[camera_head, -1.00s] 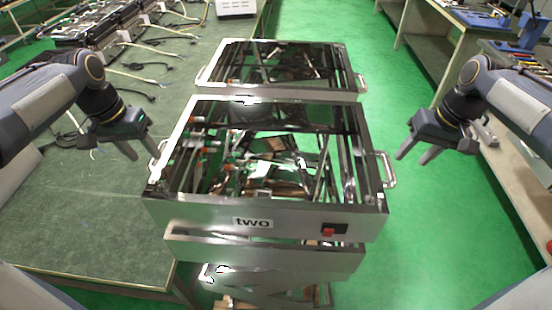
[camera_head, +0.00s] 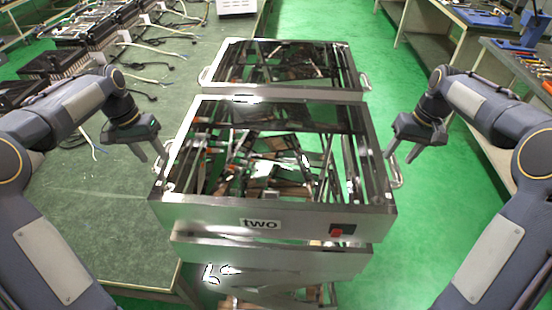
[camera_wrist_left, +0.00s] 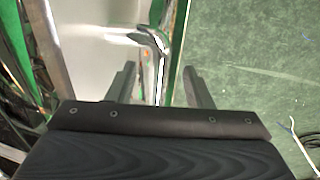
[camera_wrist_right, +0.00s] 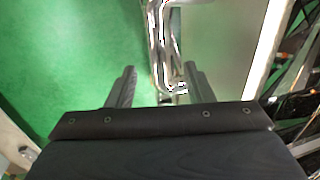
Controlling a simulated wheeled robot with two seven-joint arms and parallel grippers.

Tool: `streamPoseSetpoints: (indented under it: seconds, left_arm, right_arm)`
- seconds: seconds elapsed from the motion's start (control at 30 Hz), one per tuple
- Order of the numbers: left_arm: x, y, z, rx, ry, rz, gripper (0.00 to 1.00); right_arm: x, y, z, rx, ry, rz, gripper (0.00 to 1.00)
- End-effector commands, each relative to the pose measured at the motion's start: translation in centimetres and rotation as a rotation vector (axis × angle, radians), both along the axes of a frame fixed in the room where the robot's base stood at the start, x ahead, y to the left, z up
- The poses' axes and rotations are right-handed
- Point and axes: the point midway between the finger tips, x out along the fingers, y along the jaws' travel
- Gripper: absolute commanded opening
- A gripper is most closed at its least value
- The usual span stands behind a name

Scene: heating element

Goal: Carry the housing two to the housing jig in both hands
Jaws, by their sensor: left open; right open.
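The housing two (camera_head: 290,216) is a shiny open metal frame with a "two" label, a red switch on its front and a bar handle on each side. It rests on a metal stand in the middle of the head view. My left gripper (camera_head: 150,158) is open at its left handle; in the left wrist view the handle (camera_wrist_left: 160,75) lies between the fingers. My right gripper (camera_head: 402,155) is open at its right handle (camera_head: 395,172); in the right wrist view the handle (camera_wrist_right: 160,50) lies between the fingers. I cannot pick out the housing jig for sure.
A second similar metal housing (camera_head: 290,62) stands just behind. A green-topped table (camera_head: 90,215) with heater units and cables is on the left. A bench (camera_head: 490,75) with tools is on the right. Green floor (camera_head: 415,230) is free right of the housing.

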Motion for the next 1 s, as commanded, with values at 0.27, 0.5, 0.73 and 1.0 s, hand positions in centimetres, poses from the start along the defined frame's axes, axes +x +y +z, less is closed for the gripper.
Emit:
streamPoseSetpoints:
  seconds: [0.27,0.5,0.73,1.0]
  left_arm:
    - [0.0,-0.7,-3.5,-0.001,0.000,0.000,0.46]
    - [-0.1,-0.9,-4.2,0.000,-0.001,0.000,0.46]
    - [-0.1,-0.9,-4.2,-0.001,-0.001,0.000,0.38]
    - [-0.1,-0.9,-4.2,-0.001,-0.001,0.000,0.03]
  right_arm:
    - [0.0,0.7,-3.5,0.000,0.002,0.001,0.47]
    - [0.0,0.9,-4.3,0.000,0.000,0.001,0.47]
    - [0.0,0.9,-4.2,0.000,0.000,0.000,0.39]
    - [0.1,0.9,-4.2,0.000,0.000,0.000,0.04]
